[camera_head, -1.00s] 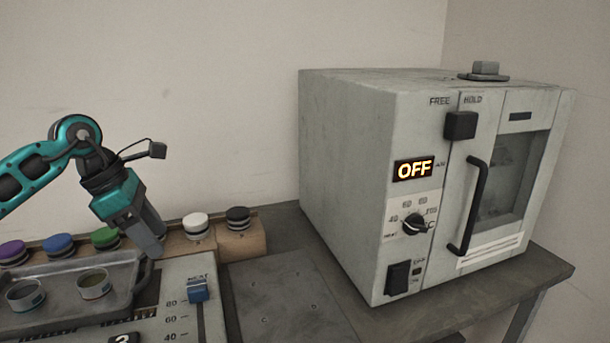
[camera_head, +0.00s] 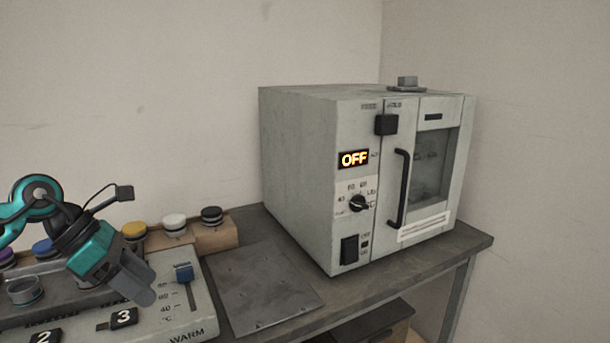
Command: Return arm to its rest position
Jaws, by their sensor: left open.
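My left arm comes in from the left edge in teal and black. Its gripper (camera_head: 143,293) points down and to the right, open, with nothing seen between its fingers. It appears in front of the grey warmer panel (camera_head: 185,318), left of the blue slider (camera_head: 184,272); whether it touches the panel cannot be told. My right gripper is not in view.
A grey oven (camera_head: 305,180) with a lit OFF display (camera_head: 353,159) and black door handle (camera_head: 400,188) stands on the dark bench (camera_head: 365,285). A wooden rack (camera_head: 217,236) holds capped jars. A bare metal plate (camera_head: 262,290) lies between panel and oven.

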